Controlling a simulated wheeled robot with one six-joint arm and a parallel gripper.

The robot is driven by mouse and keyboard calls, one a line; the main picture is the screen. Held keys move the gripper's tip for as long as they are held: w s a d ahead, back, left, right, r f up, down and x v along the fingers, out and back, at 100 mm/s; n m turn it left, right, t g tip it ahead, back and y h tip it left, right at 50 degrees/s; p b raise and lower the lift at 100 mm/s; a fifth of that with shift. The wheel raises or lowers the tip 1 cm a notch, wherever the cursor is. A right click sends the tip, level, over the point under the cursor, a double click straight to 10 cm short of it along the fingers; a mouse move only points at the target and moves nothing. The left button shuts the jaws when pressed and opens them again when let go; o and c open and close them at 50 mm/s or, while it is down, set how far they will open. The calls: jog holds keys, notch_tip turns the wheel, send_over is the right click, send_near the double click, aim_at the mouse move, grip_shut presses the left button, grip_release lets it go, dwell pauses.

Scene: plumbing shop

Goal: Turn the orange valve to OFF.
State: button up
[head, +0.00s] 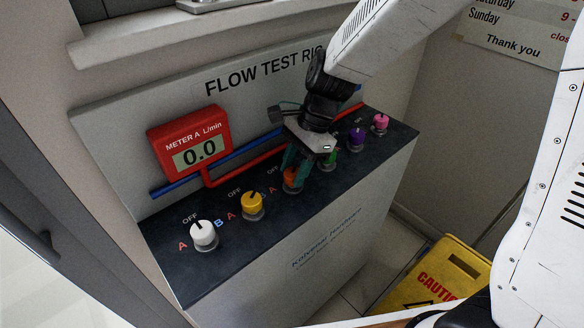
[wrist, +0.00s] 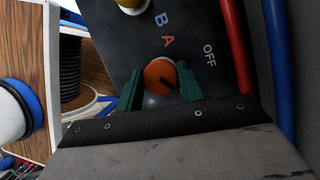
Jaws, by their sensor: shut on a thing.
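The orange valve (head: 291,181) is a round knob on the dark sloped panel, partly hidden by my gripper in the head view. In the wrist view the orange valve (wrist: 155,72) sits between my gripper's green fingers (wrist: 160,86), one on each side. My gripper (head: 296,162) is shut on it from above. A dark pointer line on its cap runs toward the lower right in the wrist view. The OFF label (wrist: 209,55) is to the upper right there, with a red A (wrist: 167,41) and a blue B (wrist: 159,20) above the knob.
A white valve (head: 204,233) and a yellow valve (head: 251,203) stand to the left; green (head: 329,160), purple (head: 356,138) and pink (head: 380,121) valves stand to the right. Red and blue pipes run behind. Red METER A (head: 188,142) reads 0.0. A yellow caution sign (head: 432,275) is at lower right.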

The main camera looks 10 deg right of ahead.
jog(key=n, duration=0.2)
jog(key=n+g+h, duration=0.1)
jog(key=n, duration=0.2)
jog(key=shift+w+g, duration=0.1)
jog(key=shift+g, duration=0.2)
jog(key=n+h, duration=0.1)
jog(key=n, duration=0.1)
jog(key=n+h, duration=0.1)
jog(key=n, duration=0.2)
jog(key=shift+g, duration=0.4)
jog(key=shift+n, duration=0.3)
jog(key=shift+a, duration=0.1)
jog(key=o, duration=1)
jog(key=v, duration=0.7)
jog(key=shift+w+r, duration=0.2)
jog(key=shift+r, duration=0.15)
